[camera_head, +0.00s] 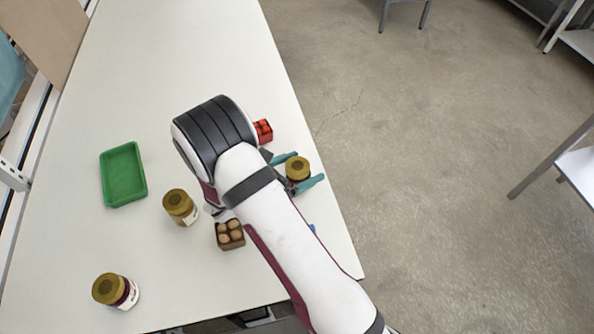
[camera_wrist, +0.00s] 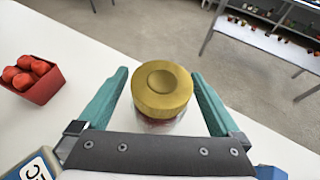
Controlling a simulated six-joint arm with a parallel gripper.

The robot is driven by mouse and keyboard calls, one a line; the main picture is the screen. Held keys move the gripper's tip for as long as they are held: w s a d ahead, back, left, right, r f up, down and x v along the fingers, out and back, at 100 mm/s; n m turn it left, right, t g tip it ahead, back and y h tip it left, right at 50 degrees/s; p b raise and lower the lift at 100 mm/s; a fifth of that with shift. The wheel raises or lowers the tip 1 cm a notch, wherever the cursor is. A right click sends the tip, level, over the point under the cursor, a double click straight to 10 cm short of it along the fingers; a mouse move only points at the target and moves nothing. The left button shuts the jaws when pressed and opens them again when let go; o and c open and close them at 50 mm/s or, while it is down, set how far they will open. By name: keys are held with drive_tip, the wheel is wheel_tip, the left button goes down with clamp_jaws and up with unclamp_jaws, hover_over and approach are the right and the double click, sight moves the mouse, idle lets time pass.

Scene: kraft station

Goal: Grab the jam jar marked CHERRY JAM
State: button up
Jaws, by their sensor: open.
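A jam jar with a gold lid (camera_wrist: 162,88) stands between the two teal fingers of my gripper (camera_wrist: 165,95) in the wrist view. The fingers are open, one on each side, with a gap between each finger and the lid. The same jar (camera_head: 298,167) shows in the head view near the table's right edge, with my gripper (camera_head: 299,173) around it. Its label is not readable. Two more gold-lidded jars, a middle jar (camera_head: 180,207) and a front-left jar (camera_head: 116,290), stand on the table; their labels are too small to read.
A green tray (camera_head: 123,174) lies at the left. A red box of red round items (camera_wrist: 31,78) stands beside my gripper. A small brown box of round items (camera_head: 230,234) is near my arm. A blue-and-white object (camera_wrist: 37,168) shows low in the wrist view. The table's right edge is close.

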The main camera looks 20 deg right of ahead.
drive_tip(key=shift+w+d+f, duration=0.3)
drive_tip(key=shift+d, duration=0.3)
clamp_jaws()
